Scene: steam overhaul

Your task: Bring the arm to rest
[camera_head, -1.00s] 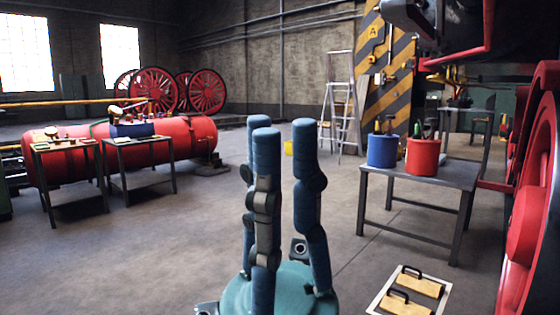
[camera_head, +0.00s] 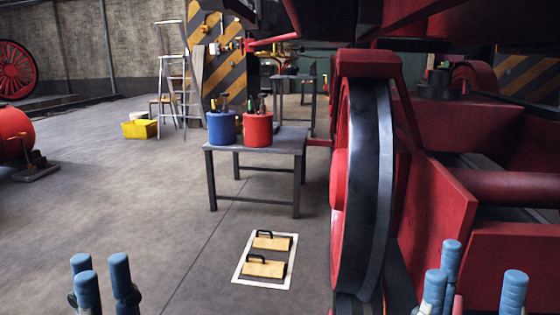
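My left gripper (camera_head: 101,270) shows at the bottom left edge, its blue fingertips pointing up and apart, with nothing between them. My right gripper (camera_head: 475,272) shows at the bottom right edge, in front of the red locomotive frame in the picture. Its blue fingertips also point up, spread apart and empty. The palms and most of both arms are below the picture. Neither gripper is seen touching anything.
A large red wheel with a dark rim (camera_head: 367,190) stands right of centre. Wooden blocks with black handles (camera_head: 264,268) lie in a white floor frame. A grey table (camera_head: 283,143) holds a blue pot (camera_head: 221,128) and a red pot (camera_head: 258,130).

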